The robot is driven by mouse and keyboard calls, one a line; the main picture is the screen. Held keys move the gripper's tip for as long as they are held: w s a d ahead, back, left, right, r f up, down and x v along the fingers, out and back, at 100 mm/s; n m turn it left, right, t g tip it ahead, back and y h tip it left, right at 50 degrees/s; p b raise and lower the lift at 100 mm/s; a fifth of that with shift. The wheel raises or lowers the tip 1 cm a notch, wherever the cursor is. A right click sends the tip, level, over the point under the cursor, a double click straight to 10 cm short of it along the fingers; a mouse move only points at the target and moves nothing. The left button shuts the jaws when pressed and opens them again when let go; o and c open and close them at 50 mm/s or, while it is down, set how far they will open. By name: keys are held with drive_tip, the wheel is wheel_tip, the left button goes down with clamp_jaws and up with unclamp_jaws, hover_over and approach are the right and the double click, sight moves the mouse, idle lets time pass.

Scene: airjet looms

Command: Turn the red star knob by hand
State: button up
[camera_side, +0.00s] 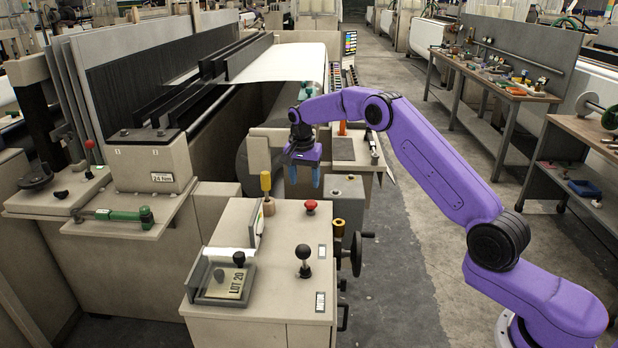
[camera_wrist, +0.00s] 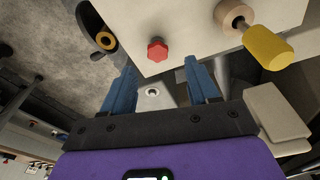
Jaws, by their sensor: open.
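The red star knob (camera_side: 311,206) sits on the top of the beige cabinet (camera_side: 280,285) near its back edge. In the wrist view the knob (camera_wrist: 157,50) lies beyond the fingertips, roughly in line with the gap between them. My gripper (camera_side: 304,186) hangs above and slightly behind the knob with its blue fingers pointing down. The gripper (camera_wrist: 160,78) is open and empty, and its fingers are apart from the knob. Nothing hides the knob in either view.
A yellow-handled tool (camera_side: 266,183) stands upright left of the knob. A black ball lever (camera_side: 303,258) rises in front of it. A black handwheel (camera_side: 356,252) is at the cabinet's right side. A LOT 20 tray (camera_side: 213,290) sits at front left.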

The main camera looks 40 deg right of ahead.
sight(311, 202)
drive_tip(key=shift+w+d+f+m, duration=0.15)
drive_tip(key=shift+d+f+m, duration=0.15)
drive_tip(key=shift+d, duration=0.3)
drive_tip(key=shift+w+d+f+m, duration=0.1)
drive_tip(key=shift+d+f+m, duration=0.1)
drive_tip(key=shift+d+f, duration=0.25)
drive_tip(key=shift+w+d+f, duration=0.1)
drive_tip(key=shift+d+f, duration=0.1)
drive_tip(key=shift+f, duration=1.05)
drive_tip(key=shift+w+d+f, duration=0.1)
drive_tip(key=shift+d+f, duration=0.1)
drive_tip(key=shift+f, duration=1.05)
drive_tip(key=shift+w+d+f, duration=0.1)
drive_tip(key=shift+d+f, duration=0.1)
drive_tip(key=shift+f, duration=1.05)
drive_tip(key=c, duration=0.8)
drive_tip(key=shift+o, duration=0.2)
